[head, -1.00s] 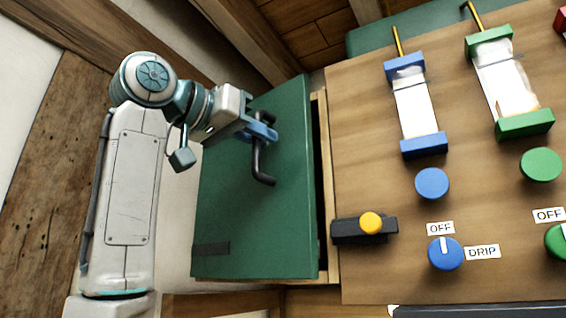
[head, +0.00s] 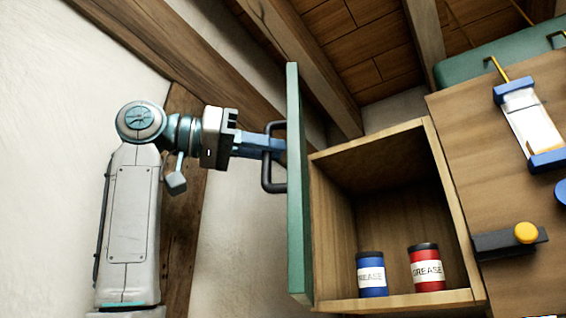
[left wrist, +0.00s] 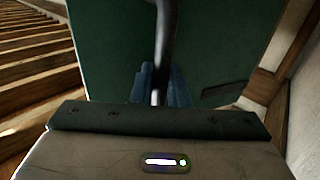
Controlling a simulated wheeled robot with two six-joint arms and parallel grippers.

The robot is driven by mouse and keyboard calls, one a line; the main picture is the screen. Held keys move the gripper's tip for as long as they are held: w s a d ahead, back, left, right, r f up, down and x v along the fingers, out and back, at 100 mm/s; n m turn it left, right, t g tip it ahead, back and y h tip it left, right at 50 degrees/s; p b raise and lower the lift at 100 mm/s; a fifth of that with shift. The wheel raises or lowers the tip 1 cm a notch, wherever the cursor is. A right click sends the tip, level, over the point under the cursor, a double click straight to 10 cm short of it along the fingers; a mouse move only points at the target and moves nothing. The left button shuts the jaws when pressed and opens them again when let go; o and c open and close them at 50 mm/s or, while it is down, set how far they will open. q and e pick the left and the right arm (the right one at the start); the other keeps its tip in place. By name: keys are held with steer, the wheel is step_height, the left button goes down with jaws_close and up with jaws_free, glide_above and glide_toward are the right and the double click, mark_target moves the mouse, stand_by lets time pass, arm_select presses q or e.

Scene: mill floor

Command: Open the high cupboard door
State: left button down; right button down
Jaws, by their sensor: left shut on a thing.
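The green cupboard door (head: 299,190) stands swung well out from the cupboard (head: 330,225), seen nearly edge-on in the head view. Its dark bar handle (head: 267,173) is on the door's outer face, to the left. My left gripper (head: 272,145) is shut on the handle. In the left wrist view the blue fingers (left wrist: 160,88) close around the dark handle (left wrist: 165,35), with the green door (left wrist: 112,45) behind it. Inside the cupboard are a blue grease can (head: 371,275) and a red grease can (head: 427,269). My right gripper is not in view.
A wooden panel (head: 470,130) right of the cupboard carries a blue-ended clear tube (head: 530,120) and a black latch with a yellow knob (head: 525,233). Wooden beams cross above. A pale wall lies behind my left arm.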

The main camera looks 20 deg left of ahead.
arm_select(q)
steer(key=shift+w+a+r, duration=0.1)
steer(key=shift+w+a, duration=0.1)
steer(key=shift+a, duration=0.8)
steer(key=shift+w+a, duration=0.15)
steer(key=shift+a, duration=0.8)
steer(key=c, duration=1.5)
jaws_free()
steer(key=shift+w+d, duration=0.1)
steer(key=shift+d, duration=0.1)
